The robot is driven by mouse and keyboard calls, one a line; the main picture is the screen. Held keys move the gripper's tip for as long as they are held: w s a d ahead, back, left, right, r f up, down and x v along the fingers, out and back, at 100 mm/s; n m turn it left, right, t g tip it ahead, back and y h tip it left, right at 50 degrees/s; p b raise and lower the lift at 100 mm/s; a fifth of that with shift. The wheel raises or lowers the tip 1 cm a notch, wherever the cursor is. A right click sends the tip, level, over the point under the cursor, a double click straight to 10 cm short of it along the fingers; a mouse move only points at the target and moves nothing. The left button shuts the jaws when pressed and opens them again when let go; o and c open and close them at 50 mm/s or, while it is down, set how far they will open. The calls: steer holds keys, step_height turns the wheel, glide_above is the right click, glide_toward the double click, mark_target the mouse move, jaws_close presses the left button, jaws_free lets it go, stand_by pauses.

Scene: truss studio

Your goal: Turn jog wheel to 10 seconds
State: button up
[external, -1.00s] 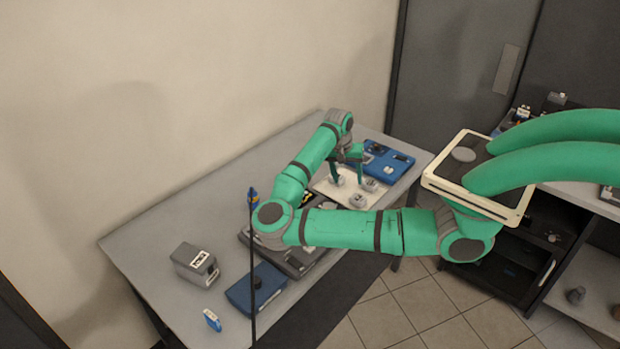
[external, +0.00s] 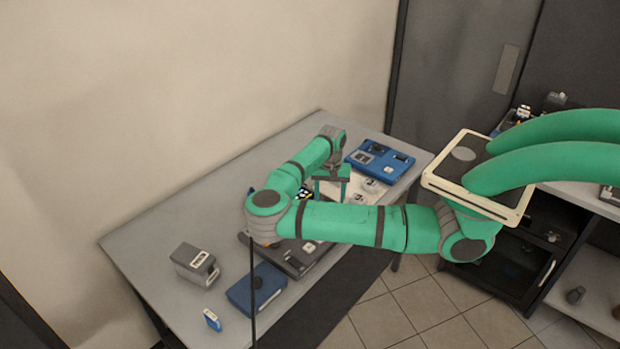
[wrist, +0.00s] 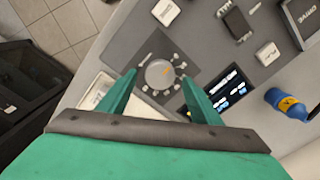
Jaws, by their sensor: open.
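The jog wheel (wrist: 160,74) is a round grey dial with a small yellow mark, set on a dark square plate with tick marks around it. In the wrist view it lies just beyond and between the fingertips of my gripper (wrist: 157,74). The two green fingers are apart, with nothing between them. I cannot tell which tick the yellow mark points to. A lit display (wrist: 228,90) is right of the wheel. In the external view my gripper (external: 331,198) is over the grey console (external: 285,262), and the wheel is hidden by my arm.
A blue device (external: 378,160) and a white panel with grey knobs (external: 372,188) are at the table's far end. A grey box (external: 194,263), a blue box (external: 254,290) and a small blue item (external: 212,320) are at the near end.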

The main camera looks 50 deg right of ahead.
steer(key=shift+f, duration=1.1)
steer(key=c, duration=1.1)
steer(key=shift+m, duration=2.9)
steer(key=o, duration=1.1)
